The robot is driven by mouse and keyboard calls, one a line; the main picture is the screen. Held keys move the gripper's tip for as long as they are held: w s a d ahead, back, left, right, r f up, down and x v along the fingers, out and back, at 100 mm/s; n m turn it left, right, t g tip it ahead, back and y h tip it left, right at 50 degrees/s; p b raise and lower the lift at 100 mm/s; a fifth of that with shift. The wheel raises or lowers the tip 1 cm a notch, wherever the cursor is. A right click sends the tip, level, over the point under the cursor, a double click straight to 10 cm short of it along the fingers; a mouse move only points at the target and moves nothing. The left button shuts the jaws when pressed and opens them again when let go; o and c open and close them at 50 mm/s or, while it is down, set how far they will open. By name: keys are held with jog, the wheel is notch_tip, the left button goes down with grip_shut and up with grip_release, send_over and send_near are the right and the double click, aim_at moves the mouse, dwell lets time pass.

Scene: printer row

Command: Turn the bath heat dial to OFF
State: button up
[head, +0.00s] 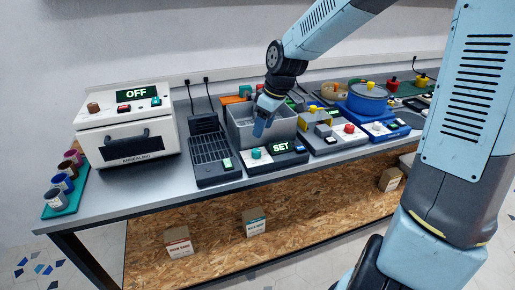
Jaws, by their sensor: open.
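A grey open-topped tank (287,124), which looks like the bath, stands on the bench. Its dark front panel (271,162) carries a teal round dial (256,154), a display (281,147) reading SET in green, and a small light button at the right. The dial's pointer is too small to read. My gripper (261,132) hangs over the tank's left front part, pointing down, above and slightly right of the dial and apart from it. It is open and holds nothing that I can see. It hides part of the tank.
A white annealing oven (127,130) with an OFF display stands at the left. A black ribbed unit (210,155) adjoins the tank's left. A panel with a red knob (349,129) and a blue pot (367,98) stand to the right. Cups on a teal tray (77,192) sit far left.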

aim_at(257, 150)
jog(key=shift+w+a+f+m+t+h, duration=0.15)
jog(key=shift+w+a+f+m+t, duration=0.25)
jog(key=shift+f+m, duration=1)
jog(key=shift+w+a+f+m+t+h, duration=0.2)
jog(key=shift+w+f+m+t, duration=0.35)
jog(key=shift+f, duration=1.6)
jog(key=shift+w+a+f+m+t+h, duration=0.15)
jog(key=shift+w+a+f+m+t, duration=0.15)
jog(key=shift+f+m, duration=1.15)
jog(key=shift+f+n, duration=0.35)
jog(key=shift+n, duration=0.05)
jog(key=c, duration=1)
